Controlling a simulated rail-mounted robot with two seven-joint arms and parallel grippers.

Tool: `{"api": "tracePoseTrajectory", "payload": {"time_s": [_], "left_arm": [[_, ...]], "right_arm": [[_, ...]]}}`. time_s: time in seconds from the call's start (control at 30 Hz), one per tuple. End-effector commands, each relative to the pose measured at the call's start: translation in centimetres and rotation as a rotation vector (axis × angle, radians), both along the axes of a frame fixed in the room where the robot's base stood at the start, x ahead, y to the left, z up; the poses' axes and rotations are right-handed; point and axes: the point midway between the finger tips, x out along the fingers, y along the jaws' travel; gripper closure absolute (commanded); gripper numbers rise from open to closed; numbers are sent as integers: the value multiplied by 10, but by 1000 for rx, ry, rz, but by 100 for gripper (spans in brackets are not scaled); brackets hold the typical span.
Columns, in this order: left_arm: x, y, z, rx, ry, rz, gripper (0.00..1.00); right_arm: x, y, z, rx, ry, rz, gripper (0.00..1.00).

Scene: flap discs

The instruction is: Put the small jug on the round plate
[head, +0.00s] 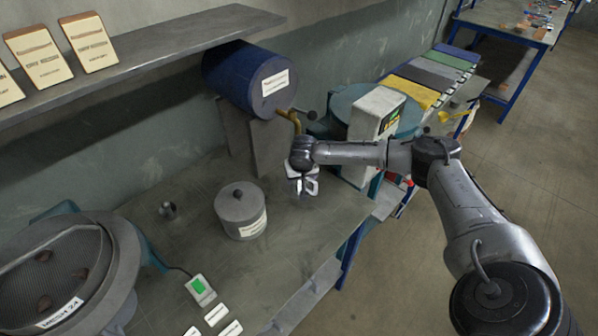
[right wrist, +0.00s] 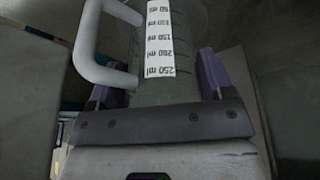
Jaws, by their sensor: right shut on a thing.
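The small jug (right wrist: 187,45) is between the fingers of my right gripper (right wrist: 155,85) in the right wrist view. It is greyish with a white loop handle on the left and a white ml scale strip. In the head view my right gripper (head: 303,178) points down above the bench's right part, and part of the jug (head: 311,187) shows pale below it. I cannot pick out the round plate with certainty. My left gripper is not in view.
A round sieve (head: 60,270) is at front left. A blue drum (head: 245,78) lies behind. A white box (head: 376,120) stands right of the gripper. The bench middle has free room.

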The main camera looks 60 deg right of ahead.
Motion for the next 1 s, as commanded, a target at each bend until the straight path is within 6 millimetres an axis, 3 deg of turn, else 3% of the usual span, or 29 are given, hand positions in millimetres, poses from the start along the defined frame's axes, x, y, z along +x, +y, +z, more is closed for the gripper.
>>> {"api": "tracePoseTrajectory", "payload": {"time_s": [0.37, 0.53, 0.97, 1.0], "left_arm": [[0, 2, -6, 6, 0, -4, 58], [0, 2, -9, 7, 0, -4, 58], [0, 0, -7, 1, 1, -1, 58], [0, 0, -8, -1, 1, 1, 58]], "right_arm": [[26, -30, 0, 1, -3, -3, 55], [24, -30, -14, 1, 1, 0, 55], [24, -29, -17, 1, -1, 0, 55], [24, -30, -17, 1, -1, 0, 23]]}}
